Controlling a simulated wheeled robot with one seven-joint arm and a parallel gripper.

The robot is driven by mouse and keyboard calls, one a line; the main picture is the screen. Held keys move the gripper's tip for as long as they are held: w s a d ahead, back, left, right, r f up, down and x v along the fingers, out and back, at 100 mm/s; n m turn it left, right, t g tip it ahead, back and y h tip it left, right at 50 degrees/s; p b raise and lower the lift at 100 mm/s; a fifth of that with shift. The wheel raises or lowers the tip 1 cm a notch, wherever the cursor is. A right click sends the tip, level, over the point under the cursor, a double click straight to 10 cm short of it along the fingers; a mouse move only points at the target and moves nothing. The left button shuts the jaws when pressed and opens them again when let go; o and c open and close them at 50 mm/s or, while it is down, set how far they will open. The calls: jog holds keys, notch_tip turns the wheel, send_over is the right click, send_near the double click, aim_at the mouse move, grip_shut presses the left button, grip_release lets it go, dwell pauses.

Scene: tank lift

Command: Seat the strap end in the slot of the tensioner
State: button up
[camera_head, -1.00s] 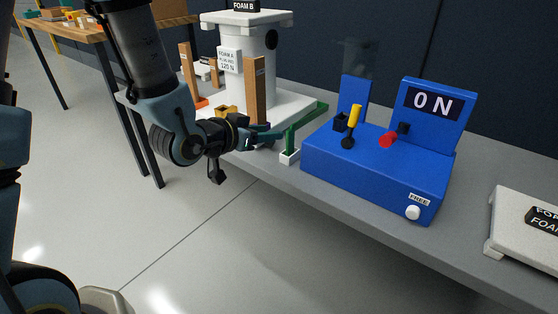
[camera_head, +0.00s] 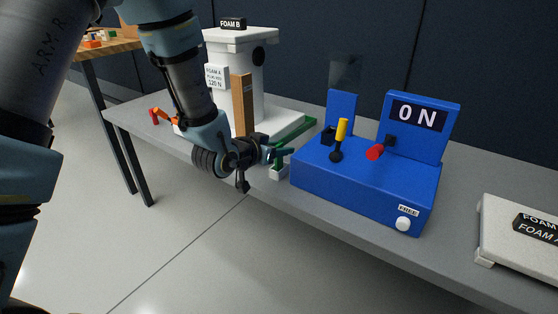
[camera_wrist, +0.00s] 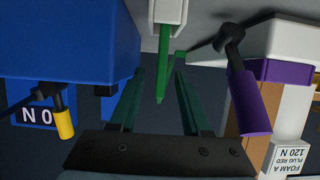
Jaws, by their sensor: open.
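The blue tensioner (camera_head: 355,190) stands on the bench with a yellow-handled lever (camera_head: 341,131), a red-tipped part (camera_head: 375,152) and a display reading 0 N. A small black block (camera_head: 328,136) shows by its upright plate; I cannot tell whether it is the slot. The green strap end (camera_wrist: 161,80) stands out from a white holder (camera_wrist: 167,12) in the wrist view; in the head view the holder (camera_head: 279,173) sits left of the tensioner. My gripper (camera_wrist: 160,88) is open, its dark green fingers either side of the strap end with gaps.
The white tank (camera_head: 235,75) with FOAM labels and a wooden post (camera_head: 241,105) stands close behind my gripper. A purple handle (camera_wrist: 250,102) is beside one finger in the wrist view. A white FOAM plate (camera_head: 510,230) lies at the right.

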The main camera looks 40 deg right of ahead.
jog(key=shift+c, duration=0.2)
grip_shut()
dwell(0.4)
